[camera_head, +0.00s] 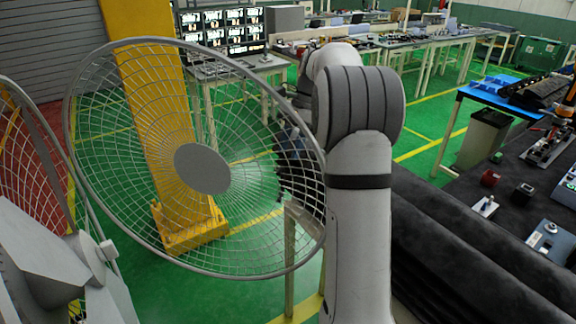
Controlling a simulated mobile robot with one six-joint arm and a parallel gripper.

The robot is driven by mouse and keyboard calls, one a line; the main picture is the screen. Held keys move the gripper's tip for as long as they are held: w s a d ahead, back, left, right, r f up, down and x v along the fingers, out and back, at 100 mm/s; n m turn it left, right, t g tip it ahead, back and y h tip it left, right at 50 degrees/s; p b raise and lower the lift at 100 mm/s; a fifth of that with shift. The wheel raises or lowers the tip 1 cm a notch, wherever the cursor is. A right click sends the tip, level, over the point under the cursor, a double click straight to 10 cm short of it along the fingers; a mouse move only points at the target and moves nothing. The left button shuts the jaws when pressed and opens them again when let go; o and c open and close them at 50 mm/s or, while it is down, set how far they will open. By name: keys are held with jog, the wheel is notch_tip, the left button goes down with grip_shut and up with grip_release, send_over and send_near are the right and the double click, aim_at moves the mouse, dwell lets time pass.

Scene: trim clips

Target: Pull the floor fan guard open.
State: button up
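The floor fan guard (203,168), a round grey wire grille with a solid disc at its centre, fills the left half of the view. It stands at an angle to the fan body (50,255) at the lower left, swung out from it. Its left rim is near the fan's cage (30,150). My arm rises in the middle and overlaps the guard's right rim. A dark shape seen through the wires near that rim seems to be my gripper (292,165). Its fingers are not clear, and I cannot tell whether they touch the guard.
A yellow column (150,90) stands behind the guard on the green floor. A dark-topped workbench (480,240) with small parts is close on the right. A blue-edged table (490,95) and a row of benches stand farther back. Open green floor (425,115) lies between them.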

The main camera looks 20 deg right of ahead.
jog(key=x, duration=0.6)
jog(key=shift+p, duration=0.45)
jog(key=shift+s+a+f, duration=0.1)
jog(key=shift+s, duration=0.05)
grip_shut()
